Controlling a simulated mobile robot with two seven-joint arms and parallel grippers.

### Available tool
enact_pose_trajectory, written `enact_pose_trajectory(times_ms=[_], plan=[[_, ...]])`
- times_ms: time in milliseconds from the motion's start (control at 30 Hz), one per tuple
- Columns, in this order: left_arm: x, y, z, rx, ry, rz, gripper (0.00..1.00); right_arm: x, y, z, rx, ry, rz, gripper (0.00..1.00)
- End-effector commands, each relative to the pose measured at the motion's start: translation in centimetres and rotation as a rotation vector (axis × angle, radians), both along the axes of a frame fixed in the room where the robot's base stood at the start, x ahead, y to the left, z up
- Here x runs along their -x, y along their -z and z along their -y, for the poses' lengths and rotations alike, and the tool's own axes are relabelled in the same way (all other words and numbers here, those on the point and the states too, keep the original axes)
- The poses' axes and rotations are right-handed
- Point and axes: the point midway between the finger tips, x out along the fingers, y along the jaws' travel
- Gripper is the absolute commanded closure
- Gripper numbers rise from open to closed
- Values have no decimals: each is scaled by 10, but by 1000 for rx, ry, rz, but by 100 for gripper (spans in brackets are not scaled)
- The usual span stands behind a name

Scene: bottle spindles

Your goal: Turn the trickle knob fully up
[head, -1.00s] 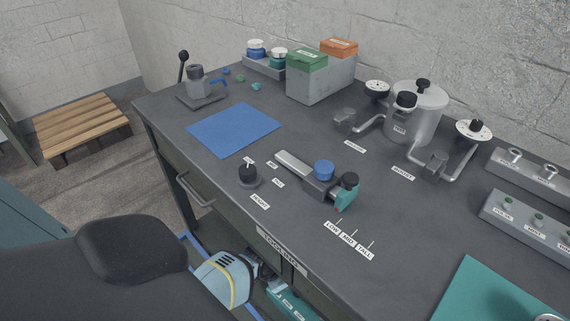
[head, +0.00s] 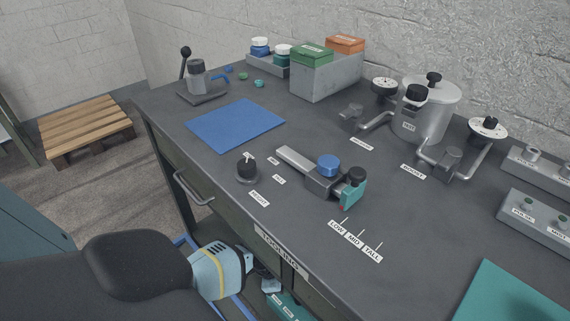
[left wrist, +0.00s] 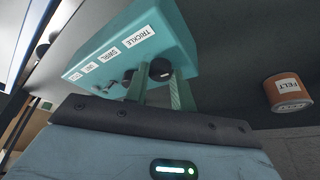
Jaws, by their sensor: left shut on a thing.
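A teal control box with labels, including TRICKLE and SWIRL, fills the upper middle of the left wrist view (left wrist: 110,65). The black trickle knob (left wrist: 161,69) sits on its face below the TRICKLE label. My left gripper (left wrist: 160,76) is shut on this knob, with one green finger on each side; they partly hide it. The knob's pointer cannot be made out. In the head view the teal box (head: 290,306) shows low beneath the bench's front edge, with my left gripper (head: 268,282) beside it. My right gripper is not in view.
The bench top (head: 250,220) overhangs the box. A drawer handle (head: 193,190) juts from the bench front. An orange FELT tin (left wrist: 288,92) shows at the right in the left wrist view. A blue mat (head: 235,124) and a pot (head: 420,108) are on the bench.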

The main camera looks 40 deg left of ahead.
Motion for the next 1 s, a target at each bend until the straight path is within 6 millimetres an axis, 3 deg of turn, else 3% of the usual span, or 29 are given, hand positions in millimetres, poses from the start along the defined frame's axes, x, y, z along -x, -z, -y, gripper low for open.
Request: enact_pose_trajectory(times_ms=[200, 233, 400, 733, 1000], plan=[[1, 1, 0, -1, 2, -1, 98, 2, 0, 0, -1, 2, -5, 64], [1, 1, 0, -1, 2, -1, 74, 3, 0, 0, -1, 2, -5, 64], [1, 0, 0, -1, 1, -2, 53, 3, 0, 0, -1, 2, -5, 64], [1, -4, -1, -1, 1, 1, 53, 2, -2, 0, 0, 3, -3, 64], [10, -41, -13, -3, 2, 2, 53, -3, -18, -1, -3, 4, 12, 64]])
